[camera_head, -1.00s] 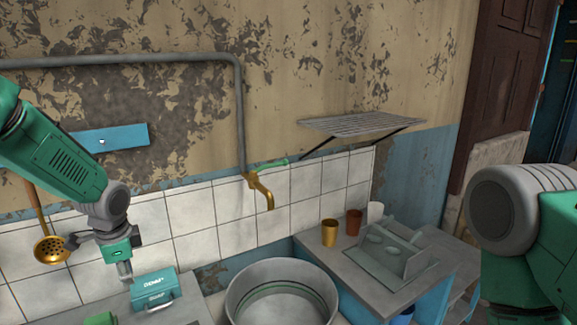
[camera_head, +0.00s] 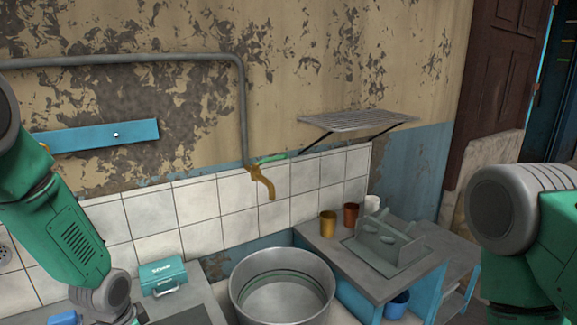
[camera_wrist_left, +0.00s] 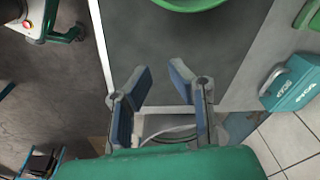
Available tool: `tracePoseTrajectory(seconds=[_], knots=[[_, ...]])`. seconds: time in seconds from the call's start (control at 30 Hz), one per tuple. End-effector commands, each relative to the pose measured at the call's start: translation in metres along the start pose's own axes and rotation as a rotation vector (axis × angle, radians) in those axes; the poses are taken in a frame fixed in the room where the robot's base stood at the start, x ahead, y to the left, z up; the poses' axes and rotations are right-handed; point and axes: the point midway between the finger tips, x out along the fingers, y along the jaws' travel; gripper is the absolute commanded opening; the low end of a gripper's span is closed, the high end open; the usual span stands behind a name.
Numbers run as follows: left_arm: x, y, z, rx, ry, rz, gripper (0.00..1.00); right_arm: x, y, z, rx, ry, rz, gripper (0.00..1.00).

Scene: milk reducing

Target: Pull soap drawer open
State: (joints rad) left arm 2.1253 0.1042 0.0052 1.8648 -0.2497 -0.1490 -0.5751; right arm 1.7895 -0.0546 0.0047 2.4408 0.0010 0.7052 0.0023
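The soap drawer appears to be the teal box (camera_head: 163,281) with a front handle and white lettering, on the grey counter by the tiled wall. It looks shut. In the left wrist view, a teal lettered box (camera_wrist_left: 292,85) with a handle lies at the right edge. My left gripper (camera_wrist_left: 160,84) is open there, its two blue-padded fingers apart with nothing visible between them, to the left of the box and not touching it. My right gripper is out of view.
A large round metal tub (camera_head: 282,288) stands right of the counter, below a brass tap (camera_head: 263,182). A brass cup (camera_head: 328,223) and a brown cup (camera_head: 351,216) stand on the right-hand table. A green bowl rim (camera_wrist_left: 190,3) shows in the left wrist view.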

Motion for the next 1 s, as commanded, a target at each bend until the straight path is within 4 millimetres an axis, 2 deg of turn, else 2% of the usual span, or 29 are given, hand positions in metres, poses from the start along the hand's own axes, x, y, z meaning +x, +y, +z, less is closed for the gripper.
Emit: tracePoseTrajectory(seconds=[0.1, 0.23, 0.37, 0.57, 0.6, 0.7, 1.0], knots=[[0.036, 0.051, 0.038, -0.135, -0.014, 0.047, 0.17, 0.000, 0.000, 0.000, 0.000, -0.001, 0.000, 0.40], [0.064, 0.115, 0.093, -0.340, -0.037, 0.079, 0.17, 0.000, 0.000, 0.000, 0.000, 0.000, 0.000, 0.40], [0.071, 0.165, 0.144, -0.524, -0.067, 0.079, 0.17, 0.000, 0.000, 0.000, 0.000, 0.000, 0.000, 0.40], [0.057, 0.222, 0.214, -0.757, -0.122, 0.042, 0.17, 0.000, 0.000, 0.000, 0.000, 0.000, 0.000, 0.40], [0.062, 0.225, 0.218, -0.778, -0.119, 0.032, 0.17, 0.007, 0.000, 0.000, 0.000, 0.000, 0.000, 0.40], [0.091, 0.221, 0.211, -0.756, -0.102, 0.028, 0.17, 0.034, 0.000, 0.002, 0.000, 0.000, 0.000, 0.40], [0.159, 0.221, 0.204, -0.704, -0.076, 0.014, 0.17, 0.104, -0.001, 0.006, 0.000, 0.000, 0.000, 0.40]])
